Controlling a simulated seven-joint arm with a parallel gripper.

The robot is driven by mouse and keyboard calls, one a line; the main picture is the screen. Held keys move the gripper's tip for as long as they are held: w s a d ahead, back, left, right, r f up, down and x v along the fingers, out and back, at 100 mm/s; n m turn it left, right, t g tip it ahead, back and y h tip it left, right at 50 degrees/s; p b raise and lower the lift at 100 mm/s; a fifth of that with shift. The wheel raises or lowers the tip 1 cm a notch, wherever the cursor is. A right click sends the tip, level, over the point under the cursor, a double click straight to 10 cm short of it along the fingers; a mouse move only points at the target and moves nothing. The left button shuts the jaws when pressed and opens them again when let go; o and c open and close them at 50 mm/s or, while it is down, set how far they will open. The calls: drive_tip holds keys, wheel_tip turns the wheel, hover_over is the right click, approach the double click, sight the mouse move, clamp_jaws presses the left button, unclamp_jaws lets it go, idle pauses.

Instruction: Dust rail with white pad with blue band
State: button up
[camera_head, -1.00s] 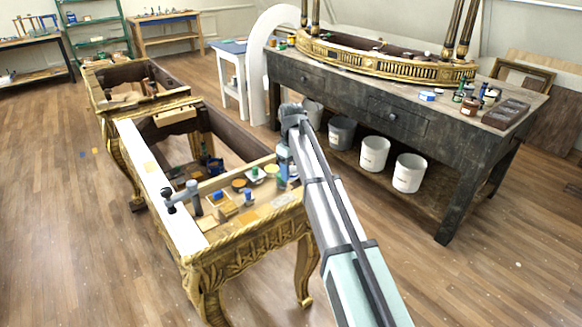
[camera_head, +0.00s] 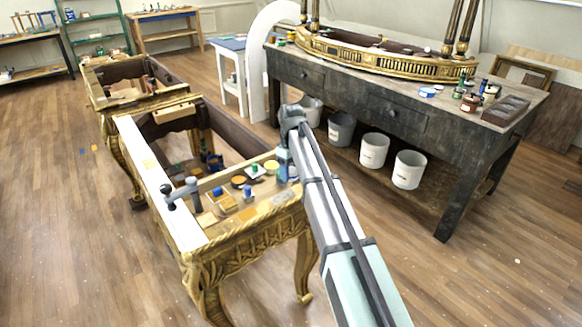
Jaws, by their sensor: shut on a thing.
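The gilt console frame (camera_head: 228,240) stands at the left, on carved legs. A long pale rail (camera_head: 155,180) runs along its left side, with a grey clamp with a black knob (camera_head: 182,191) on it. A wooden crosspiece (camera_head: 235,173) spans the frame. My arm reaches up from below, bends, and drops toward the frame's right side. My gripper (camera_head: 283,168) is small here, low over the right end of the crosspiece. It is shut on a small bluish-and-white thing, apparently the white pad with blue band (camera_head: 282,175). Its contact with anything below cannot be told.
Several small pots and blocks (camera_head: 238,183) crowd the frame's front panel near my gripper. A dark workbench (camera_head: 395,115) stands at the back right, with white buckets (camera_head: 408,169) beneath it. The wooden floor at the left (camera_head: 60,220) is mostly clear.

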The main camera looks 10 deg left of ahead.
sight(271, 201)
wheel_tip(271, 201, down, 6)
drive_tip(key=shift+r, duration=0.1)
drive_tip(key=shift+s+a+r, duration=0.1)
drive_tip(key=shift+s+a, duration=0.15)
drive_tip(key=shift+c, duration=0.5)
drive_tip(key=shift+s+a, duration=0.25)
drive_tip(key=shift+s, duration=0.1)
drive_tip(key=shift+s+a+f, duration=0.2)
drive_tip(key=shift+s+a, duration=2.45)
drive_tip(key=shift+w+d, duration=3.05)
drive_tip(key=shift+w, duration=0.1)
drive_tip(key=shift+s+a, duration=3)
drive_tip(key=shift+s, duration=0.05)
wheel_tip(271, 201, up, 8)
